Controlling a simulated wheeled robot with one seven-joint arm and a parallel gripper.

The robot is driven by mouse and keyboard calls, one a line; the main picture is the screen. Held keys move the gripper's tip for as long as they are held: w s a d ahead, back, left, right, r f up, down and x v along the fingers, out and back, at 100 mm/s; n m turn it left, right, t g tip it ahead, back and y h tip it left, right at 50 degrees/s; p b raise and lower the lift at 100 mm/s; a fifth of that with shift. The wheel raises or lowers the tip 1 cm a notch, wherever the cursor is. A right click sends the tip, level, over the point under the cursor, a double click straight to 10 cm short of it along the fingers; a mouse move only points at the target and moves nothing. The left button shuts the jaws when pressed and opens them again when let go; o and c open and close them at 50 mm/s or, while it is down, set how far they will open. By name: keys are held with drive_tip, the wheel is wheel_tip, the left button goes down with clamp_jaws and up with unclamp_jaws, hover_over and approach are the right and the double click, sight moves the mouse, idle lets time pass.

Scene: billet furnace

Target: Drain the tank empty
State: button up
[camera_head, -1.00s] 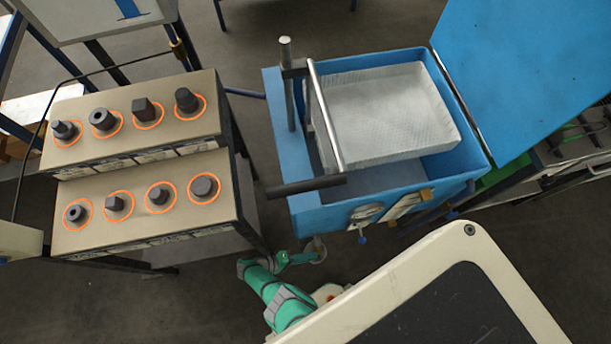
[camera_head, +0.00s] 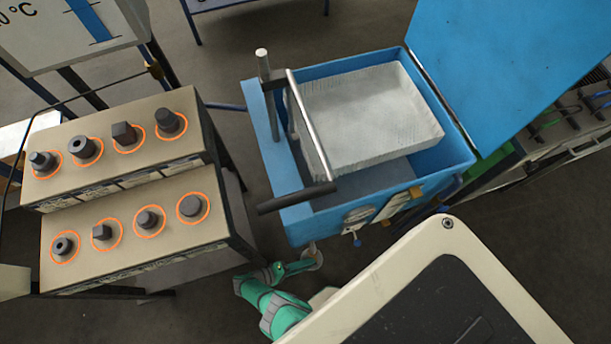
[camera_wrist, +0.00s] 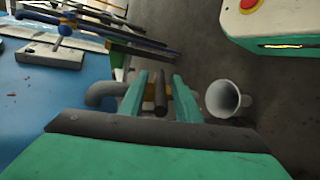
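The blue tank (camera_head: 292,222) stands with its lid (camera_head: 510,60) swung up, a pale mesh basket (camera_head: 365,120) over its inside. I cannot tell the liquid level. In the wrist view the tank's blue wall (camera_wrist: 40,105) is at left, with a curved grey pipe (camera_wrist: 103,93) beside my gripper (camera_wrist: 160,84). My gripper's green fingers are apart, one on each side of a dark bar-like handle (camera_wrist: 160,92), with gaps showing. An orange-yellow part shows behind the handle. In the head view my body covers part of the arm.
A pale funnel-like cup (camera_wrist: 223,98) is right of the fingers. A metal lift frame with a dark bar (camera_head: 297,198) stands at the tank's left. A two-step rack with several dark billets (camera_head: 125,190) is farther left. A machine with a red button (camera_wrist: 249,4) is at upper right.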

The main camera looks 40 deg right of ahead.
drive_tip(key=v, duration=1)
drive_tip(key=shift+a+r, duration=0.15)
drive_tip(key=shift+a, duration=0.2)
drive_tip(key=shift+w, duration=0.1)
